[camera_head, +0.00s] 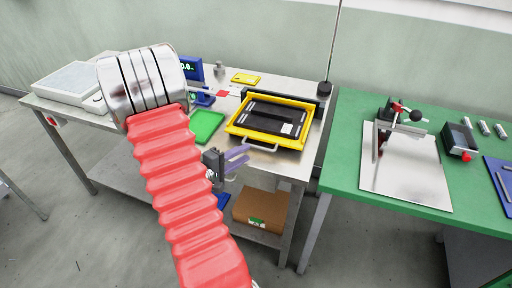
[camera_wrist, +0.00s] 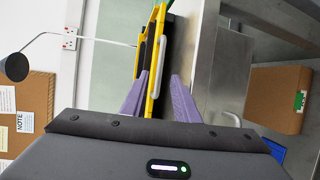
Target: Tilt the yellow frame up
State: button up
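The yellow frame (camera_head: 235,128) lies on the steel table, around a dark panel (camera_head: 270,118) with a white label. A pale handle (camera_head: 262,148) sticks out at its near side. My gripper (camera_head: 248,153) is at the table's front edge, just left of the handle, with its purple fingers spread. In the wrist view my gripper (camera_wrist: 160,78) is open, and the yellow frame (camera_wrist: 153,75) appears edge-on between the two fingers. I see no clear contact; the exact gap between fingers and frame cannot be told.
On the steel table (camera_head: 150,85) a green tray (camera_head: 207,126) lies left of the frame, with a blue display (camera_head: 190,68) behind. A cardboard box (camera_head: 262,208) sits on the lower shelf. The green table (camera_head: 345,150) at the right holds a clamp fixture (camera_head: 400,115).

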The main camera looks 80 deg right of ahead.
aim_at(256, 147)
jog(key=shift+x, duration=3.6)
jog(key=shift+c, duration=0.7)
jog(key=shift+a+f, duration=0.1)
grip_shut()
